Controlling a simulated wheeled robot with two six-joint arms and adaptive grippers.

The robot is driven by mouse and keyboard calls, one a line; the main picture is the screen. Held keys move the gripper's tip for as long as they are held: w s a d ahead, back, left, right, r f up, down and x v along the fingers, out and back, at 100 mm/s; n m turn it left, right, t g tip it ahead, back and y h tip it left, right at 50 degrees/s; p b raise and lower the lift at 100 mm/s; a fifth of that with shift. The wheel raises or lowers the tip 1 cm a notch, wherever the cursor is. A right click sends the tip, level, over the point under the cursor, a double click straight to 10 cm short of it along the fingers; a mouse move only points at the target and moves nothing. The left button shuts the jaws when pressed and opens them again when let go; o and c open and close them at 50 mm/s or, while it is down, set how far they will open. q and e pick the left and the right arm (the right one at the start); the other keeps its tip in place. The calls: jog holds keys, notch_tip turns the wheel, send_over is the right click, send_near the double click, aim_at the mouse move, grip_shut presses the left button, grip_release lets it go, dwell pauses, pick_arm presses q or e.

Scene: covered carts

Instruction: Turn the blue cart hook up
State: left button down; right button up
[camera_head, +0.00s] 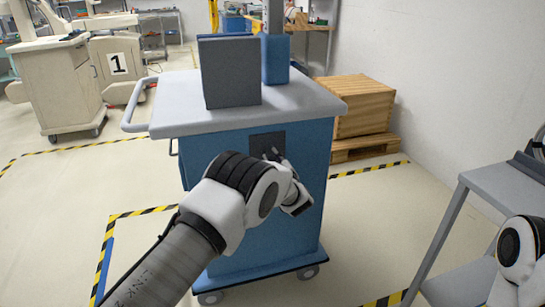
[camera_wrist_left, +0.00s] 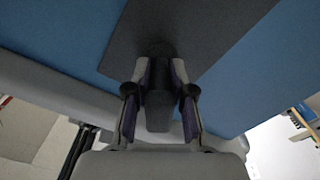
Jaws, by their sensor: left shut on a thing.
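The blue cart (camera_head: 250,215) has a grey top and a dark plate on its near face (camera_head: 265,143). My left gripper (camera_head: 278,157) reaches to that plate. In the left wrist view, my left gripper (camera_wrist_left: 160,72) has its two fingers on either side of a dark hook (camera_wrist_left: 158,104) that stands out from the dark plate (camera_wrist_left: 195,35), and it is shut on it. The fingers and my arm hide much of the hook in the head view, and I cannot tell which way it points. My right gripper is not in view.
A dark box (camera_head: 229,72) stands on the cart top. A grey shelf unit (camera_head: 500,185) is at the right. Wooden crates (camera_head: 362,107) stand behind the cart. Floor left of the blue cart is clear.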

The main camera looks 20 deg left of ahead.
pick_arm(q)
jog(key=m, duration=0.6)
jog(key=shift+f+p, duration=0.1)
jog(key=shift+p, duration=0.3)
jog(key=c, duration=1.1)
grip_release()
jog(key=shift+o, duration=0.2)
jog(key=v, duration=0.7)
jog(key=shift+s+d, duration=0.15)
jog(key=shift+s, duration=0.1)
